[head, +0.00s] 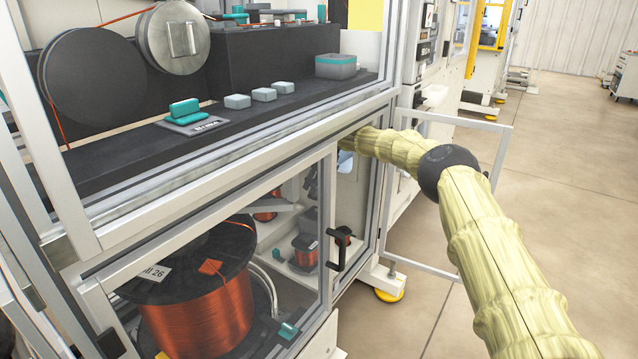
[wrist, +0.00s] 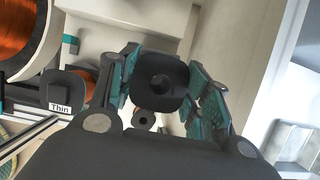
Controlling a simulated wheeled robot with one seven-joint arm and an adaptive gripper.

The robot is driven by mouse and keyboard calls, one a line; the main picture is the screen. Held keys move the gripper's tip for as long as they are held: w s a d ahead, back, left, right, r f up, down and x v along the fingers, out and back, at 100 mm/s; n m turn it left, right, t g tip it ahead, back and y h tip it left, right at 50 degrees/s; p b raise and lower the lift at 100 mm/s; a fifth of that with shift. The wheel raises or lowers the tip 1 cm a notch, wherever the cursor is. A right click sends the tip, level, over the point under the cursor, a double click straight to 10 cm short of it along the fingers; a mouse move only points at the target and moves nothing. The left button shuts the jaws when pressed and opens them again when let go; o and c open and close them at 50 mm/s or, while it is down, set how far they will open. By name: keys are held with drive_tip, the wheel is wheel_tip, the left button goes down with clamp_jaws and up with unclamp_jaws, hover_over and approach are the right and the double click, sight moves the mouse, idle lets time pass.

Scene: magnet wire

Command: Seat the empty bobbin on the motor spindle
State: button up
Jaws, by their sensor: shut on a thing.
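In the wrist view my gripper (wrist: 163,92) is shut on a dark bobbin (wrist: 176,72), one teal-padded finger on each side. The bobbin's rounded-square flange and round centre hole face the camera, and no wire shows on it. A small dark round part with a centre hole (wrist: 145,118) shows just below the bobbin in the picture. I cannot tell whether it is the motor spindle, or whether the bobbin touches it. In the head view my arm reaches into the cabinet side opening, and the gripper and bobbin are hidden inside.
A copper spool (wrist: 20,35) and a block labelled "Thin" (wrist: 62,108) stand left in the wrist view. In the head view an open door (head: 500,150) stands beside my arm. A large copper spool (head: 200,318) sits behind the cabinet frame (head: 327,225).

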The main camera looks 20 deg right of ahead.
drive_tip(key=shift+f+b, duration=1.3)
drive_tip(key=shift+f, duration=1.3)
drive_tip(key=shift+f+b, duration=0.3)
drive_tip(key=shift+f, duration=0.7)
drive_tip(key=o, duration=1)
drive_tip(key=shift+r, duration=0.1)
drive_tip(key=shift+p+v, duration=1.75)
drive_tip(key=shift+v, duration=0.7)
